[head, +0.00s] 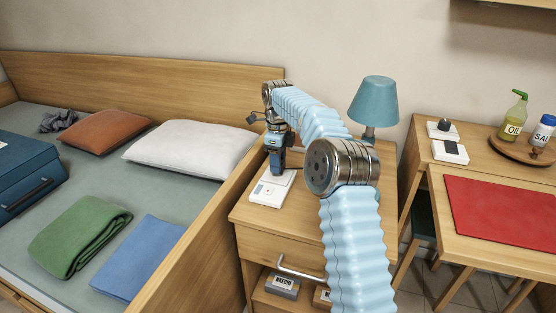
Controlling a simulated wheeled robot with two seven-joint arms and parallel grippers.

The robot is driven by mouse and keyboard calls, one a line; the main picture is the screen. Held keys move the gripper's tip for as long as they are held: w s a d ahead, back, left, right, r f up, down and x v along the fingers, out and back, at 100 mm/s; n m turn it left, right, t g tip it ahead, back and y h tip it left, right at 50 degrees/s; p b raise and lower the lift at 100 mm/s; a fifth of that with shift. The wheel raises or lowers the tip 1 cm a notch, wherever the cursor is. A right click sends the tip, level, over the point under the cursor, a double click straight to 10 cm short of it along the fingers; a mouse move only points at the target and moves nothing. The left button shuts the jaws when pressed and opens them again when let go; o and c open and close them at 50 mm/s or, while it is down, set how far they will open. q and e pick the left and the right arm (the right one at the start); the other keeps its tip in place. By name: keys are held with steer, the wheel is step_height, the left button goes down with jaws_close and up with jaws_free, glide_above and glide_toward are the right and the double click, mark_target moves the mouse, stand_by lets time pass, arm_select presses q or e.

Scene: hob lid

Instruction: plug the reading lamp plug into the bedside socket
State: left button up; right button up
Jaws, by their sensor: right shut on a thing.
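A white bedside socket block (268,196) lies on top of the wooden nightstand (285,228). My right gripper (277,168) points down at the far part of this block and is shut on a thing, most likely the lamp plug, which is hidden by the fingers. I cannot tell whether the plug is in the socket or just above it. The blue reading lamp (374,102) stands at the back right of the nightstand, its base hidden behind my arm. My left gripper is not in view.
The bed's wooden side panel (205,226) runs close along the nightstand's left. A white pillow (192,149) lies on the bed. A drawer handle (300,270) sticks out in front. At right, a desk holds a red mat (505,218) and bottles (514,116).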

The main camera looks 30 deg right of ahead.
steer(key=shift+p, duration=0.6)
stand_by(1.1)
steer(key=shift+f+b, duration=0.4)
steer(key=shift+f, duration=0.2)
stand_by(0.4)
steer(key=o, duration=1.1)
steer(key=shift+c, duration=0.2)
step_height(320, 180, up, 10)
steer(key=shift+w+r+p, duration=0.1)
steer(key=shift+r+p, duration=0.05)
steer(key=shift+p, duration=0.4)
steer(key=shift+r, duration=0.85)
